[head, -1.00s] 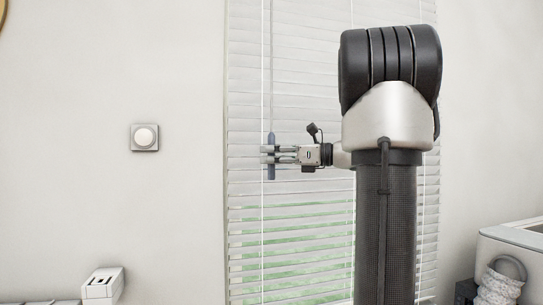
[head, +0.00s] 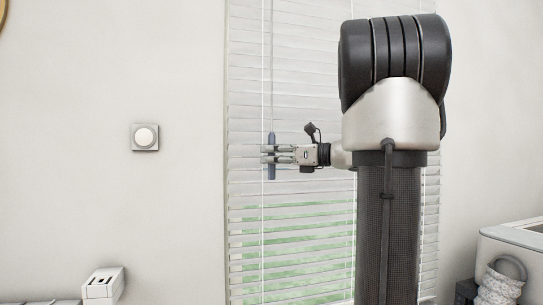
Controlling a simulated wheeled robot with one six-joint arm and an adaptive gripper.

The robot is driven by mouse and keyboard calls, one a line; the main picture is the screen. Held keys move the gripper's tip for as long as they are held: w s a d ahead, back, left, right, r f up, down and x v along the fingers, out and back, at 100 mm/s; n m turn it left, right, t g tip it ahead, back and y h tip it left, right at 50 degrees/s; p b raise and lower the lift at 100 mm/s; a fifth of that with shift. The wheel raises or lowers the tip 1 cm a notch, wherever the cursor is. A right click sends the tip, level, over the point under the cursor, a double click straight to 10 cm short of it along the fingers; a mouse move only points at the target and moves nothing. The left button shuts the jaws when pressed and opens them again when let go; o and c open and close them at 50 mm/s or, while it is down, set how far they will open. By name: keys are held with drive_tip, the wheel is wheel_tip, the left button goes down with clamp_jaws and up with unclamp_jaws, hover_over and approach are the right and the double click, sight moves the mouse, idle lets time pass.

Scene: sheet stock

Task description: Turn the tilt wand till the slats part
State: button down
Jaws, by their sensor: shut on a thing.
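The tilt wand (head: 271,172) hangs upright in front of the left part of the blind, with a dark blue-grey grip at its lower end and a thin rod above. My gripper (head: 271,154) reaches it from the right and is shut on that grip, its fingers lying level across it. The white blind (head: 300,215) covers the window. Its lower slats show gaps with green behind them; the upper slats look closed or nearly so. My arm hides the right part of the blind.
A square wall plate with a round knob (head: 145,137) is on the bare wall to the left. A white box-like object (head: 103,285) is at the lower left. A pale bin-like unit (head: 515,240) and a grey ring-topped item (head: 503,280) are at the lower right.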

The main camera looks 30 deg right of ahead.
drive_tip(key=m+t+h, duration=0.1)
drive_tip(key=m+h, duration=0.2)
drive_tip(key=h, duration=0.1)
drive_tip(key=m+t+h, duration=0.2)
drive_tip(key=m+h, duration=0.1)
drive_tip(key=h, duration=0.1)
drive_tip(key=shift+a+t, duration=0.15)
drive_tip(key=shift+t, duration=0.15)
drive_tip(key=m+h, duration=0.2)
drive_tip(key=h, duration=0.1)
drive_tip(key=m+h, duration=0.2)
drive_tip(key=h, duration=0.2)
drive_tip(key=shift+d+m+h, duration=0.2)
drive_tip(key=shift+m+h, duration=0.3)
drive_tip(key=shift+h, duration=0.1)
drive_tip(key=c, duration=1.4)
unclamp_jaws()
drive_tip(key=v, duration=0.6)
drive_tip(key=shift+s+a+r, duration=0.1)
drive_tip(key=shift+a+r, duration=0.05)
drive_tip(key=shift+a, duration=0.05)
drive_tip(key=shift+s, duration=0.6)
